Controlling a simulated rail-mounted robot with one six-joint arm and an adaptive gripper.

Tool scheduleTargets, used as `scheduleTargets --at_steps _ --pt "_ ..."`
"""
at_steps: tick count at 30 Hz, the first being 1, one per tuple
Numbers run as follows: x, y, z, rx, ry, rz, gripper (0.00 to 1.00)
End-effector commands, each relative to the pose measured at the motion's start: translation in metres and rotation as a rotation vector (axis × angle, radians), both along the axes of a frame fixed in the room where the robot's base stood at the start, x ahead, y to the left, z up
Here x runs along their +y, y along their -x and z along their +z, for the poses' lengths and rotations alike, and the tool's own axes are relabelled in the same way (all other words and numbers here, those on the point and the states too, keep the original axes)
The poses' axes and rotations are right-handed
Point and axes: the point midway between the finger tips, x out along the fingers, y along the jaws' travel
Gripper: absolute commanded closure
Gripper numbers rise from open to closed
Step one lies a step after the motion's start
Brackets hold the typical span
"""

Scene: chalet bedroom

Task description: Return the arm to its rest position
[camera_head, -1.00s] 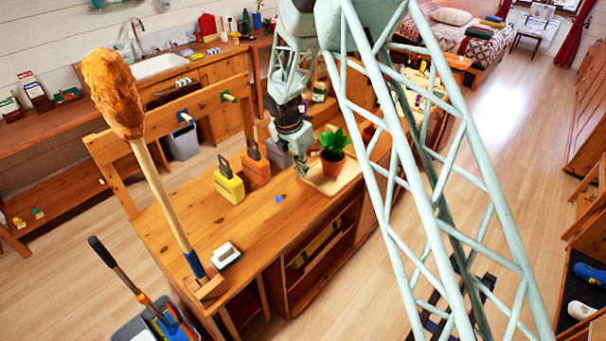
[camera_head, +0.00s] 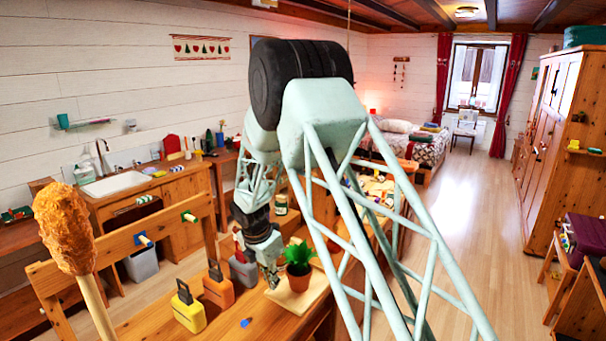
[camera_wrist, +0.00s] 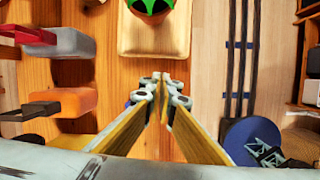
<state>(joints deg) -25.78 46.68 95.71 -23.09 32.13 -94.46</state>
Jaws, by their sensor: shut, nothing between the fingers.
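My arm of pale green lattice links reaches over the wooden workbench (camera_head: 252,322). My gripper (camera_head: 272,280) points down over the bench, just left of the potted plant. In the wrist view the fingers of my gripper (camera_wrist: 163,88) meet at their tips, shut and empty. The green plant in its terracotta pot (camera_head: 299,277) stands on a light wooden board (camera_head: 318,290). The pot also shows at the top of the wrist view (camera_wrist: 152,38). How far the fingertips are above the bench is hard to tell.
A yellow block (camera_head: 188,317), an orange block (camera_head: 218,292) and a grey block (camera_head: 243,270) with handles stand left of my gripper. A tall orange-headed stick (camera_head: 66,235) rises at the left. Open floor (camera_head: 480,220) lies to the right.

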Motion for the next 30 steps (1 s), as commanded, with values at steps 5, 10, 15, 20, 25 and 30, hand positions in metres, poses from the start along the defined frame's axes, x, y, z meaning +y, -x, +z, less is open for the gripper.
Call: scheduleTargets --at_steps 5,10,15,20,25,30 --pt "-0.022 0.007 0.035 -0.018 -0.025 -0.103 1.00" --pt "-0.041 0.017 0.067 -0.035 -0.050 -0.201 1.00" --pt "-0.061 0.030 0.097 -0.050 -0.074 -0.301 1.00" --pt "-0.080 0.043 0.124 -0.063 -0.099 -0.393 1.00" --pt "-0.100 0.058 0.151 -0.079 -0.125 -0.492 1.00" --pt "-0.119 0.076 0.177 -0.092 -0.151 -0.591 1.00"
